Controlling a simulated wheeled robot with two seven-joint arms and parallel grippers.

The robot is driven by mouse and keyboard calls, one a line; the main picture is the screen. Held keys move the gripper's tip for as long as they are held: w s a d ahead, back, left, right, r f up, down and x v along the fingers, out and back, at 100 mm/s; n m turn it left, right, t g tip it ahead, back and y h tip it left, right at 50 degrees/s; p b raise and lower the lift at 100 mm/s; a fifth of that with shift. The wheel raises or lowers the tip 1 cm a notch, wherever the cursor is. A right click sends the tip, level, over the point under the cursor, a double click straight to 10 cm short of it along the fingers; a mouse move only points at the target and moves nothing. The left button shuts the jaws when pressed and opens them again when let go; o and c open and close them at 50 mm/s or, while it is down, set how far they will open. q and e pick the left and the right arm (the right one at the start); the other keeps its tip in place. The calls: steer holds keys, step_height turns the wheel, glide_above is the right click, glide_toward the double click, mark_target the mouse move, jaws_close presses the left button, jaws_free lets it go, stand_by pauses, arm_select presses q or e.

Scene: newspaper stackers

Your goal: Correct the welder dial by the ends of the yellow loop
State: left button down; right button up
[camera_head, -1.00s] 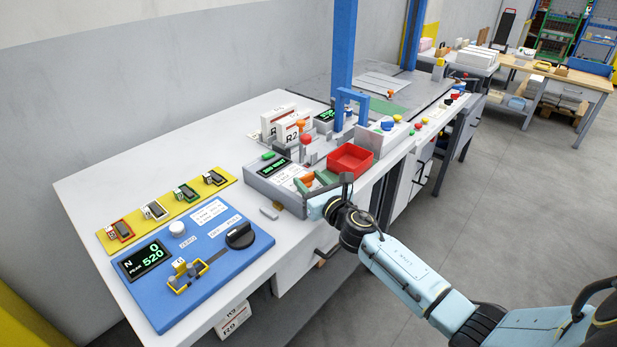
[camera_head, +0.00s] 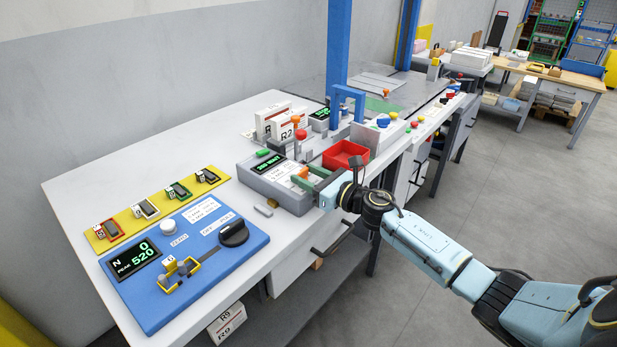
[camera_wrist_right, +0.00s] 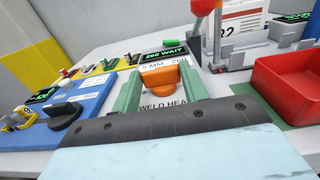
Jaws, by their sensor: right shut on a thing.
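My right gripper (camera_head: 308,178) is shut on the orange dial (camera_head: 301,173) of the grey welder box (camera_head: 262,182). In the right wrist view its green fingers (camera_wrist_right: 161,84) stand either side of the dial (camera_wrist_right: 158,76), above a "WELD HEA..." label. The welder's display (camera_head: 267,165) shows green text ending in "WAIT"; its digits are too small to read surely. A yellow loop-like piece (camera_head: 179,273) sits on the blue tester (camera_head: 215,262), whose display (camera_head: 134,258) reads N 0, PEAK 520. My left gripper is not in view.
A yellow strip (camera_head: 130,220) with several small clamps lies behind the tester. A black knob (camera_head: 233,233) stands on the tester. A red tray (camera_head: 345,155) is just right of the welder, and a red-knobbed lever (camera_head: 300,140) stands behind it. The left back of the table is clear.

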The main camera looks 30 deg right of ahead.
steer(key=o, duration=0.9)
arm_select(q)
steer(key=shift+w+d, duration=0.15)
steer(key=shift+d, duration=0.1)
arm_select(e)
steer(key=shift+o, duration=0.4)
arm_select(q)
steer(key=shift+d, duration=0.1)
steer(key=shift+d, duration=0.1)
arm_select(e)
steer(key=shift+s+d, duration=0.15)
steer(key=shift+s, duration=0.15)
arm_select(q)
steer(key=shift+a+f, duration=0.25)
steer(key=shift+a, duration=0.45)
arm_select(e)
steer(key=v, duration=1.2)
steer(key=shift+s, duration=0.4)
